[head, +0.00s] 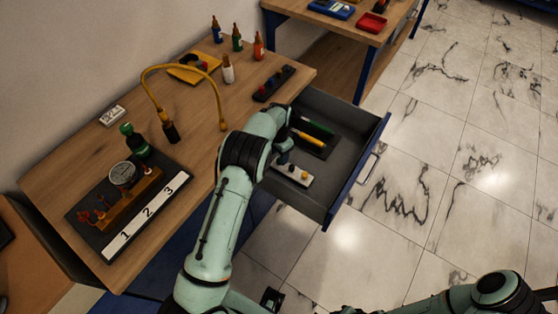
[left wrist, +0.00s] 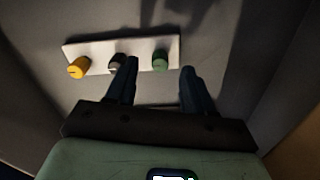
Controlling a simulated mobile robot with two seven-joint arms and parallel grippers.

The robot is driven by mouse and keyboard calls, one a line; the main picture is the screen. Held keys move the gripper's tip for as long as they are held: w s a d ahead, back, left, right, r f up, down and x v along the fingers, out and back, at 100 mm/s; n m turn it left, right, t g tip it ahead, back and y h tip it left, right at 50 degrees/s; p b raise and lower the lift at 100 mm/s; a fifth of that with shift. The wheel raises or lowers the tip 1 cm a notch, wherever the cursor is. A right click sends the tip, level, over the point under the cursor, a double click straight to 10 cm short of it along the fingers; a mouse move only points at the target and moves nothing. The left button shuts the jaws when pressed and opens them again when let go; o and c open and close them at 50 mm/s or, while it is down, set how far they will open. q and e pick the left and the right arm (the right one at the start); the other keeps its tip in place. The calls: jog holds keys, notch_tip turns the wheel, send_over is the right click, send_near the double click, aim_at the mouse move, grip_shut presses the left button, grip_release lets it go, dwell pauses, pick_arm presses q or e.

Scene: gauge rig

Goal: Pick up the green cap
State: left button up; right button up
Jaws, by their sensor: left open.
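The green cap (left wrist: 160,60) stands on a pale strip (left wrist: 90,50) in the left wrist view, at the strip's right end. A grey cap (left wrist: 114,65) and a yellow cap (left wrist: 79,68) stand to its left. In the head view the strip (head: 282,179) lies in the open drawer, and my gripper and arm hide the green cap. My left gripper (left wrist: 160,88) is open and empty.
The open drawer (head: 350,172) has raised walls around the strip. A dark tray (head: 310,142) with a yellow and a green pen-like item lies behind it. On the bench (head: 205,115) stand a gauge rig (head: 123,175), a yellow hose (head: 180,66) and several small bottles.

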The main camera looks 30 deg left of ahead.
aim_at(279, 161)
pick_arm(q)
notch_tip(279, 161, down, 3)
jog(key=shift+w+r, duration=0.1)
jog(key=shift+r, duration=0.1)
grip_shut()
jog(key=shift+r, duration=0.1)
